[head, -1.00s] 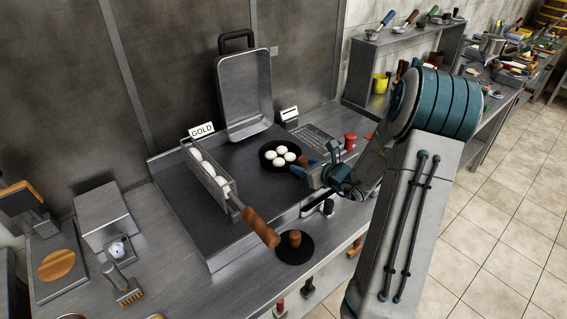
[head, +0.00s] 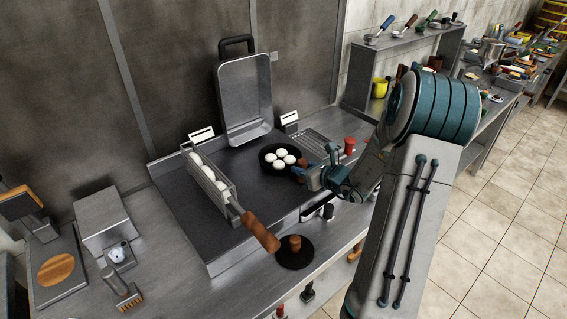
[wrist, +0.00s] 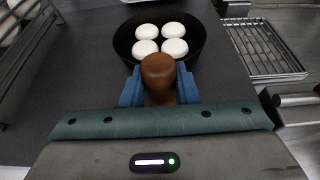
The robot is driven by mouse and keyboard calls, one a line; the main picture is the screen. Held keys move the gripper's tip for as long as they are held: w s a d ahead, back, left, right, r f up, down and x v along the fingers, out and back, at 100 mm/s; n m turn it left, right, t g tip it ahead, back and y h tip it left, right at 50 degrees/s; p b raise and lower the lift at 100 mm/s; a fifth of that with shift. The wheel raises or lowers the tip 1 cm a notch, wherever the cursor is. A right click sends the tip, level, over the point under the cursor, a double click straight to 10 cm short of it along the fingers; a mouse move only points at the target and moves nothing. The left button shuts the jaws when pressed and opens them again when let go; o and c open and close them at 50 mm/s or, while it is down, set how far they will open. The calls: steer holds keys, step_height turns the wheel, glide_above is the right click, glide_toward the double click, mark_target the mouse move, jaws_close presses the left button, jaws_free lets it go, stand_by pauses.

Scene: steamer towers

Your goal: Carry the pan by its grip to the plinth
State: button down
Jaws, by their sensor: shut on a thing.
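The pan (head: 267,161) is small, round and black, with several white round buns in it. It stands on the dark griddle plate, towards the right, and also shows in the wrist view (wrist: 120,45). Its brown wooden grip (wrist: 158,72) points towards me. My gripper (head: 304,173) has its blue fingers on both sides of the grip, shut on it, as the wrist view (wrist: 158,92) shows. The pan looks level; I cannot tell whether it is clear of the plate. I cannot tell which thing is the plinth; a plain steel block (head: 103,215) stands at the left.
A wire basket (head: 208,182) with a wooden handle (head: 260,231) and white buns lies left of the pan. A steel bin (head: 246,98) stands behind. A wire rack (head: 318,143) and red pot (head: 349,145) are at the right. The griddle's middle (head: 255,200) is bare.

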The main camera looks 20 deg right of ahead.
mark_target(303, 161)
steer(key=shift+r+p, duration=0.65)
steer(key=shift+r, duration=0.85)
stand_by(0.4)
